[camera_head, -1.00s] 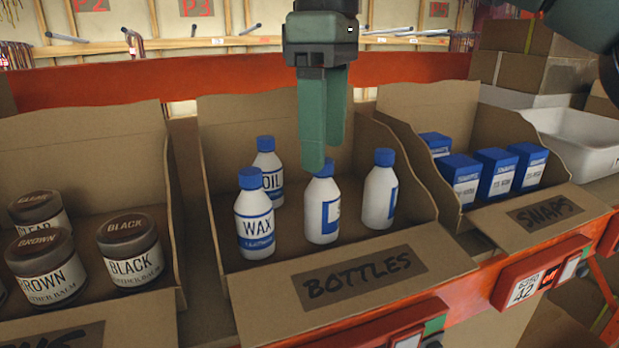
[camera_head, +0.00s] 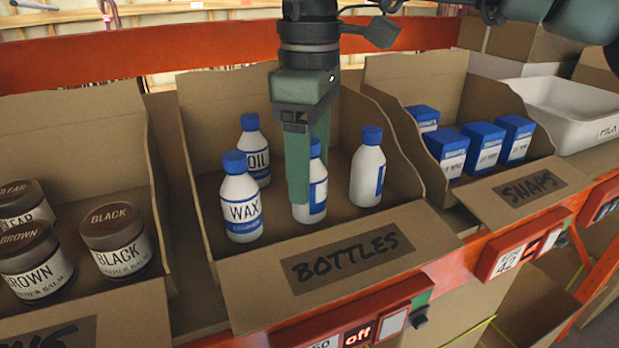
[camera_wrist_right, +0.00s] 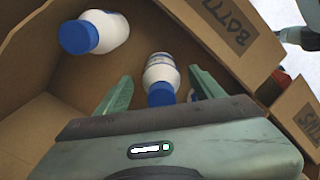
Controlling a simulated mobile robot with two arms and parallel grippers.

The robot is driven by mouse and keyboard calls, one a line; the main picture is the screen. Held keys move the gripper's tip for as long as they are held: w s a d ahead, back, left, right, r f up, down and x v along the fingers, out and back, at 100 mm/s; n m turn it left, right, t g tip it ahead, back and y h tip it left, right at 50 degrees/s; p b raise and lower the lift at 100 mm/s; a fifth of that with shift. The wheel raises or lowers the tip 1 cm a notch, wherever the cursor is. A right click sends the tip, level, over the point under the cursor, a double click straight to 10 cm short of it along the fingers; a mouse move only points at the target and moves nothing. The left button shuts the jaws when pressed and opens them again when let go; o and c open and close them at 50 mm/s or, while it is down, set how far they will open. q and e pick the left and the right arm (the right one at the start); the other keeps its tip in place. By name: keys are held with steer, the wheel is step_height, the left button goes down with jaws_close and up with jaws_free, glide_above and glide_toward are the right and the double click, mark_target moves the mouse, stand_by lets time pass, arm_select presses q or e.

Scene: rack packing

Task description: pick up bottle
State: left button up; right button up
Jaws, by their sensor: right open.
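My right gripper (camera_head: 308,172) is open and points down into the cardboard bin marked BOTTLES (camera_head: 250,290). Its fingers hang in front of a white bottle with a blue cap (camera_head: 316,200) and hide part of it. In the right wrist view the open fingers (camera_wrist_right: 163,90) stand on either side of a bottle (camera_wrist_right: 160,72), apart from it. A WAX bottle (camera_head: 241,208) stands to the left, an OIL bottle (camera_head: 255,160) behind it, and another bottle (camera_head: 368,172) to the right. All stand upright. My left gripper is not in view.
The bin's cardboard side walls (camera_head: 408,150) rise close on both sides. Brown-lidded jars (camera_head: 115,240) fill the bin on the left. Blue boxes (camera_head: 484,148) stand in the SNAPS bin on the right. A white tub (camera_head: 575,105) is farther right.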

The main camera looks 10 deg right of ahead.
jaws_close()
steer(key=shift+r, duration=0.1)
